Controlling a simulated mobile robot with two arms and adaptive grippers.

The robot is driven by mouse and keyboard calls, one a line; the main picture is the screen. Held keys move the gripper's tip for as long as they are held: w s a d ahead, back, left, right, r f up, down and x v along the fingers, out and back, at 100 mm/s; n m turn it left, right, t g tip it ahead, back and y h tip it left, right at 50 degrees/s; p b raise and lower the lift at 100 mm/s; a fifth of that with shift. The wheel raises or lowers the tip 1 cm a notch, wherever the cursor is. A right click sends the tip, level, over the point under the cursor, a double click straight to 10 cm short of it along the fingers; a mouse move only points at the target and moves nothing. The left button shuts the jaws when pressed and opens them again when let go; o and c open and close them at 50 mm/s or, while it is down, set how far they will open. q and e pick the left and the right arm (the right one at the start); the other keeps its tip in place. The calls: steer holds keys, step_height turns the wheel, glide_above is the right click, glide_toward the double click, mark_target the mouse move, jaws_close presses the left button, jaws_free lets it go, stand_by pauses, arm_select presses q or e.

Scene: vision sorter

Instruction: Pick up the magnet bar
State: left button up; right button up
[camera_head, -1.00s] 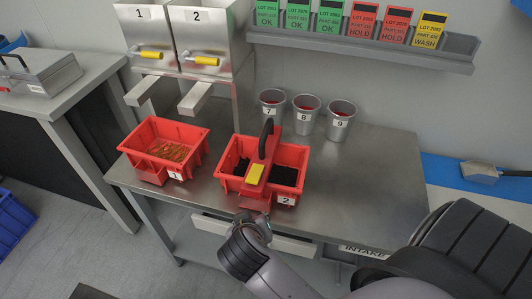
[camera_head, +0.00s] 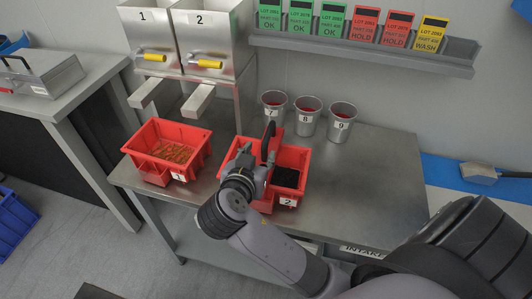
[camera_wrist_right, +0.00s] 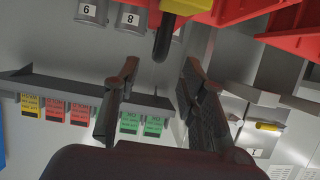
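The magnet bar is a red bar with a black upright handle (camera_head: 269,142), lying across the red bin labelled 2 (camera_head: 294,156). In the head view my right gripper (camera_head: 250,160) and wrist hide most of the bar. In the right wrist view the fingers of my right gripper (camera_wrist_right: 154,74) are spread apart with nothing between them. The black handle (camera_wrist_right: 163,40) shows just beyond the fingertips, roughly in line with the gap, with a bit of the bar's yellow patch (camera_wrist_right: 188,5) above it. My left gripper is not in view.
Red bin 1 (camera_head: 150,168) with orange-brown pieces stands to the left. Metal cups 7 (camera_head: 275,110), 8 (camera_head: 307,118) and 9 (camera_head: 341,124) stand behind bin 2. Two hoppers (camera_head: 190,35) rise at the back left. The tabletop (camera_head: 370,175) at right is clear.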

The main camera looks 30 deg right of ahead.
mark_target(264, 143)
steer(key=x, duration=0.2)
steer(key=shift+w+d+f, duration=0.2)
steer(key=shift+w+d, duration=0.05)
steer(key=p+x, duration=0.1)
steer(key=x, duration=0.1)
steer(key=p+x, duration=0.1)
steer(key=x, duration=0.2)
steer(key=shift+r, duration=0.2)
steer(key=shift+w+d+f, duration=0.15)
steer(key=shift+w, duration=0.05)
steer(key=shift+c, duration=0.4)
jaws_close()
